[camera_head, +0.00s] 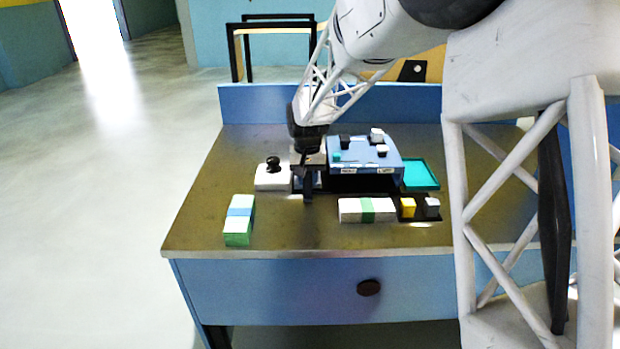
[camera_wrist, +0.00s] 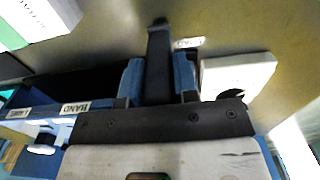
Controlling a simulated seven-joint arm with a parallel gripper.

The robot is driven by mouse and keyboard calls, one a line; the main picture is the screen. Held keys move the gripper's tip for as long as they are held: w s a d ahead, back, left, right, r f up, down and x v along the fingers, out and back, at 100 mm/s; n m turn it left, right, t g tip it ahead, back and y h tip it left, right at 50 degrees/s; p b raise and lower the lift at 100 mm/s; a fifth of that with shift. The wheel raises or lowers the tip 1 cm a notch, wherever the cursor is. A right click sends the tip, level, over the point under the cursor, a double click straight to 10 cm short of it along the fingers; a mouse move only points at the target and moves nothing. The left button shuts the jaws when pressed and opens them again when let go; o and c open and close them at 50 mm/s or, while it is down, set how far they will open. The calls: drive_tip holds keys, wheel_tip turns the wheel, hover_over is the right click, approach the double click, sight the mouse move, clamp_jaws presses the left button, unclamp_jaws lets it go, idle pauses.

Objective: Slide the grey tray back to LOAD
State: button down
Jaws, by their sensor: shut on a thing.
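My gripper (camera_head: 307,192) points down at the left end of a blue box (camera_head: 362,168) with small labels. In the wrist view its dark near finger (camera_wrist: 160,60) hides the other finger. It is shut on a blue piece (camera_wrist: 184,72) that shows on both sides of that finger. I cannot make out a grey tray for certain. A dark recess (camera_wrist: 85,78) lies beside the blue piece, next to the box face labelled HAND (camera_wrist: 75,106). A small white label (camera_wrist: 189,43) lies by the fingertip; its lettering is too blurred to read.
A white block with a black knob (camera_head: 270,178) stands close left of my gripper. A white block with a green band (camera_head: 350,211), a dark holder with yellow and grey cubes (camera_head: 418,221) and a teal tray (camera_head: 420,174) are rightward. A green-and-white block (camera_head: 238,228) lies front left.

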drive_tip(key=shift+a, duration=0.3)
drive_tip(key=c, duration=1.1)
unclamp_jaws()
drive_tip(key=shift+o, duration=1.1)
drive_tip(key=shift+d, duration=0.1)
drive_tip(key=shift+r, duration=0.2)
drive_tip(key=shift+r, duration=3.75)
